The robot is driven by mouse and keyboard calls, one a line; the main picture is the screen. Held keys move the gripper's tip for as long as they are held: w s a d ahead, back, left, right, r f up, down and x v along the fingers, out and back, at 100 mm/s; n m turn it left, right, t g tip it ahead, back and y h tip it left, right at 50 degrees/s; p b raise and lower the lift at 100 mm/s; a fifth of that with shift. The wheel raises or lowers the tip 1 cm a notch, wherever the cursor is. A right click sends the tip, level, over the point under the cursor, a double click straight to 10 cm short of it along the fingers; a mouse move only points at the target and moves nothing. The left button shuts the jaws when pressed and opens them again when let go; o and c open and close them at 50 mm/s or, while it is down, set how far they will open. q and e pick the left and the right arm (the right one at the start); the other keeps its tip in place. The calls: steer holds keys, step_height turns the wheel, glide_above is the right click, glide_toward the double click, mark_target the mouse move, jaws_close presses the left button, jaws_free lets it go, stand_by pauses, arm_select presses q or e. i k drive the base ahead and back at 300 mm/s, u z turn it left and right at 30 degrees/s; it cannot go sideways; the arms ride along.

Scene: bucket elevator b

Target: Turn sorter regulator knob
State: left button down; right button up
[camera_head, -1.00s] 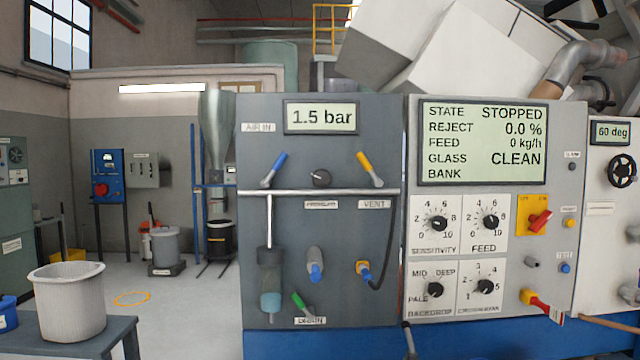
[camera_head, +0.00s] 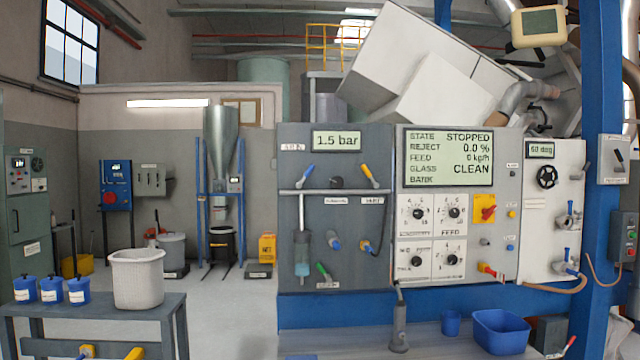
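The grey air panel (camera_head: 290,225) stands in the middle of the head view, with a display reading 1.5 bar (camera_head: 337,140). A small dark regulator knob (camera_head: 336,182) sits below that display, between a blue-handled valve (camera_head: 306,173) and a yellow-handled valve (camera_head: 370,175). To its right is the sorter control panel (camera_head: 460,270) with several dials and a screen (camera_head: 449,158) reading STOPPED, reject 0.0 %, feed 0 kg/h and glass CLEAN. Neither of my grippers is in view.
A bench (camera_head: 150,312) with blue canisters (camera_head: 52,289) and a white bin (camera_head: 137,278) stands at the left. A blue tub (camera_head: 501,331) and blue cup (camera_head: 452,323) sit below the panels. A blue post (camera_head: 603,180) stands at right. Floor is open at centre left.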

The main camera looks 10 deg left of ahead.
mark_target(337, 183)
steer(key=u, duration=0.9)
steer(key=i, duration=1.4)
steer(key=z, duration=0.4)
